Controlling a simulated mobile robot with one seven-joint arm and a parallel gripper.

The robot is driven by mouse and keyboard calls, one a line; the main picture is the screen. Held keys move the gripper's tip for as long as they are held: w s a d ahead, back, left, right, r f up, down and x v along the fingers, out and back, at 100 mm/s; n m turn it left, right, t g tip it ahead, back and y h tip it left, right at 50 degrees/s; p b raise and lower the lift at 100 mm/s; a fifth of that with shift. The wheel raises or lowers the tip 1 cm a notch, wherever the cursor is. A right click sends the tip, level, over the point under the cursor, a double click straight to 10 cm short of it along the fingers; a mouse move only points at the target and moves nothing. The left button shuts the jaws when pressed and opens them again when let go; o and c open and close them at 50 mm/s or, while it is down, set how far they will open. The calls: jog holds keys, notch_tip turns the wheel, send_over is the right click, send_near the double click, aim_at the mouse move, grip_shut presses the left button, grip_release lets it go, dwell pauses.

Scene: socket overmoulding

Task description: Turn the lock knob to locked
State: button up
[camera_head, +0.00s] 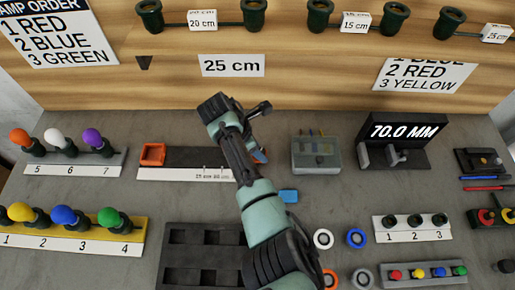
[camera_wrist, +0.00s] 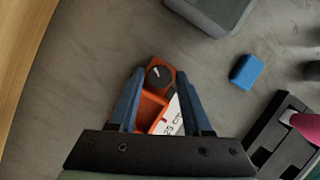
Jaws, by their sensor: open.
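The lock knob (camera_wrist: 157,76) is a small black disc with a white mark, set on an orange block (camera_wrist: 152,103) in the wrist view. My gripper (camera_wrist: 161,72) is open, its blue fingers on either side of the orange block and knob. Whether the fingers touch them I cannot tell. A white label strip (camera_wrist: 172,118) with partly cut-off lettering runs beneath. In the head view the measuring fixture (camera_head: 185,175) has an orange block (camera_head: 152,154) at its left end; my arm covers its right part, so the knob is hidden there.
A grey box (camera_head: 316,155) stands right of the fixture, and a loose blue block (camera_head: 289,196) lies below it. A dark compartment tray (camera_head: 195,257) is at the front. A display reading 70.0 MM (camera_head: 404,131) stands at right. Numbered stands with coloured knobs (camera_head: 75,165) are at left.

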grip_shut()
jog(key=shift+m, duration=0.4)
jog(key=m+b, duration=0.1)
jog(key=m+g+b, duration=0.1)
jog(key=m, duration=0.1)
jog(key=shift+w+a+f, duration=0.1)
jog(key=shift+w+f, duration=0.05)
jog(key=shift+w, duration=0.05)
jog(key=m+g+b, duration=0.1)
jog(key=m+b, duration=0.2)
jog(key=b, duration=0.1)
jog(key=shift+w+f+m+g, duration=0.1)
jog(key=shift+m+g, duration=0.2)
jog(key=shift+g, duration=0.1)
jog(key=m+g+b, duration=0.1)
jog(key=m+b, duration=0.2)
jog(key=b, duration=0.1)
jog(key=shift+w, duration=0.1)
jog(key=m+b, duration=0.1)
jog(key=b, duration=0.2)
jog(key=shift+m+g, duration=0.3)
jog(key=shift+g, duration=0.1)
jog(key=shift+r, duration=0.3)
